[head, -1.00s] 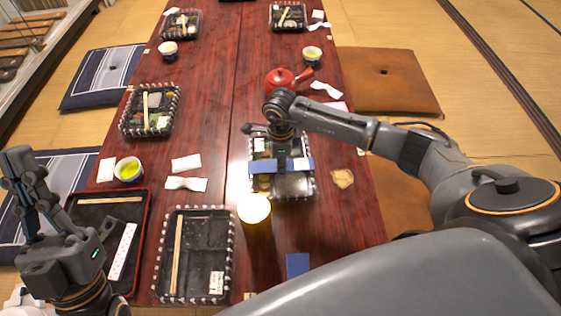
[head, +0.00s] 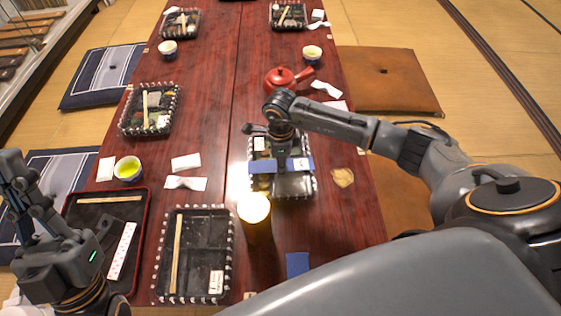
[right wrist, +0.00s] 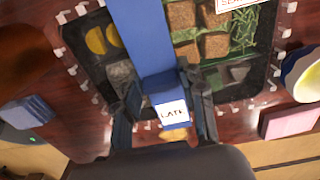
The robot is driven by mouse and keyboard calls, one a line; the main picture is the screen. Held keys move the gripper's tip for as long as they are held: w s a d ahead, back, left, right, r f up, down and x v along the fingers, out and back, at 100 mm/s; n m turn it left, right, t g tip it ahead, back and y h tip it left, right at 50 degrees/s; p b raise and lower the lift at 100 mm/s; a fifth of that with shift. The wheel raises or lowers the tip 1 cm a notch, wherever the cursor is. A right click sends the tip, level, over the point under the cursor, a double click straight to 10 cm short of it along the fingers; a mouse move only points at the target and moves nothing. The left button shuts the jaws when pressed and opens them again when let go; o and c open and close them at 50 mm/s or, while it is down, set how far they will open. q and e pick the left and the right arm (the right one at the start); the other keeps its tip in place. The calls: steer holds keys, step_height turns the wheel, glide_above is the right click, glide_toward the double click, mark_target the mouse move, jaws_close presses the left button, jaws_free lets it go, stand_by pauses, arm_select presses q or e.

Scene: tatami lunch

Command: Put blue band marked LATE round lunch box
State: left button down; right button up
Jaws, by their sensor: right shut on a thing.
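The blue band (head: 262,166) lies across the middle of a filled lunch box (head: 295,187) on the right half of the table. Its white label reads LATE in the right wrist view (right wrist: 172,113). There the band (right wrist: 143,38) runs over the food and its near end is between the fingers of my right gripper (right wrist: 165,115), which is shut on it. I cannot tell whether the band goes under the box. My left gripper (head: 22,180) is raised at the far left, away from the box; its finger gap is unclear.
An empty-looking lunch box (head: 205,250) and a black tray (head: 75,212) are at left. A blue piece (head: 297,264) lies near the front.

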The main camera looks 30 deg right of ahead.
stand_by(0.4)
steer(key=o, duration=1.4)
steer(key=shift+r, duration=0.1)
